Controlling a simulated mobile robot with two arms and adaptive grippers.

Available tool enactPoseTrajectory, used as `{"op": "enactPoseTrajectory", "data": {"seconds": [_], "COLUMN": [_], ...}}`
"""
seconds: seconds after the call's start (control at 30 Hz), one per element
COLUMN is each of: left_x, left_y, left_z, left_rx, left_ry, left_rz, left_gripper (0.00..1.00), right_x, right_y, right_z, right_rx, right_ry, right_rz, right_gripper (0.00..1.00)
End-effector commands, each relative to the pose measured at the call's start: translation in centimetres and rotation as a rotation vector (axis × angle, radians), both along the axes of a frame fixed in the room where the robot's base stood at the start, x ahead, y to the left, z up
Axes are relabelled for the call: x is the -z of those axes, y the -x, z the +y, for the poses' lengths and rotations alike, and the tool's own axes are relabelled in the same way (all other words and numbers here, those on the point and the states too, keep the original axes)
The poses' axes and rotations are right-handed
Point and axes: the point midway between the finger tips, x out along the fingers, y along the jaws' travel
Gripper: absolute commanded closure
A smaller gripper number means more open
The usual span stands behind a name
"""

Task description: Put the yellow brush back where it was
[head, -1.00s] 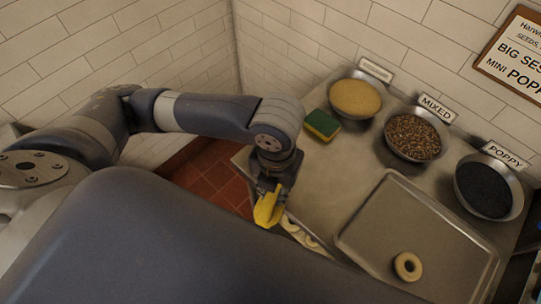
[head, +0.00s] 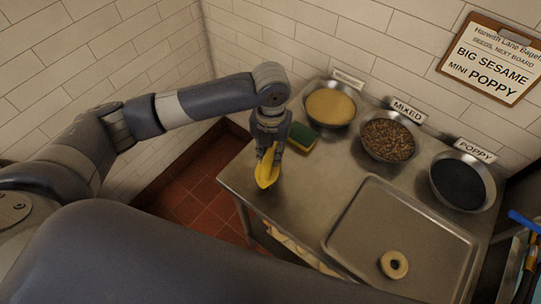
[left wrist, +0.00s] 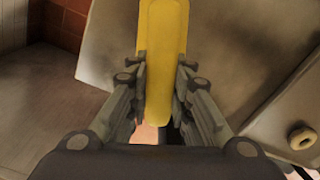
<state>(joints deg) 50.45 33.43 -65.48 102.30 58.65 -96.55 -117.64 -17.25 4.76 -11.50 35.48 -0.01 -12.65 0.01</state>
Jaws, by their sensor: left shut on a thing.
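The yellow brush (head: 264,172) is held in my left gripper (head: 268,150), which is shut on it. The brush hangs tilted downward in front of the left end of the steel table (head: 250,195); I cannot tell its exact height above the top. In the left wrist view the yellow brush (left wrist: 163,60) runs up and away between the two fingers of the left gripper (left wrist: 160,85). Its far end is cut off at the top of that view. My right gripper is not in view.
A green and yellow sponge (head: 302,137) lies just beside the gripper. Bowls of sesame (head: 330,106), mixed seeds (head: 390,136) and poppy (head: 462,184) line the back. A tray (head: 360,215) with one bagel (head: 394,264) fills the right. Blue-handled items (head: 524,221) stand at the right edge.

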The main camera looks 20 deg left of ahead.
Motion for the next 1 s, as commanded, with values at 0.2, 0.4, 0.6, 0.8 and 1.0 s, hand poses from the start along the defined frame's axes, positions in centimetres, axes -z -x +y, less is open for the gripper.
{"op": "enactPoseTrajectory", "data": {"seconds": [0.2, 0.4, 0.6, 0.8, 1.0], "left_x": [1.8, 3.6, 3.7, 3.8, 3.8], "left_y": [0.0, -0.1, -0.1, 0.0, 0.0], "left_z": [0.1, 0.0, 0.1, 0.1, 0.1], "left_rx": [-0.001, 0.000, 0.000, 0.000, 0.000], "left_ry": [-0.003, -0.001, -0.001, -0.002, -0.001], "left_rz": [0.004, -0.001, -0.001, 0.000, 0.000], "left_gripper": [1.00, 1.00, 1.00, 0.60, 0.60], "right_x": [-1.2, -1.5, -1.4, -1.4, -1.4], "right_y": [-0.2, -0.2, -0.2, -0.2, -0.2], "right_z": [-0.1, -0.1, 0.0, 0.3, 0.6], "right_rx": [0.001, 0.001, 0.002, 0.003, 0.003], "right_ry": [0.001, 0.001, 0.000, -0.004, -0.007], "right_rz": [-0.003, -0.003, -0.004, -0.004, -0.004], "right_gripper": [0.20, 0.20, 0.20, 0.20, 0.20]}}
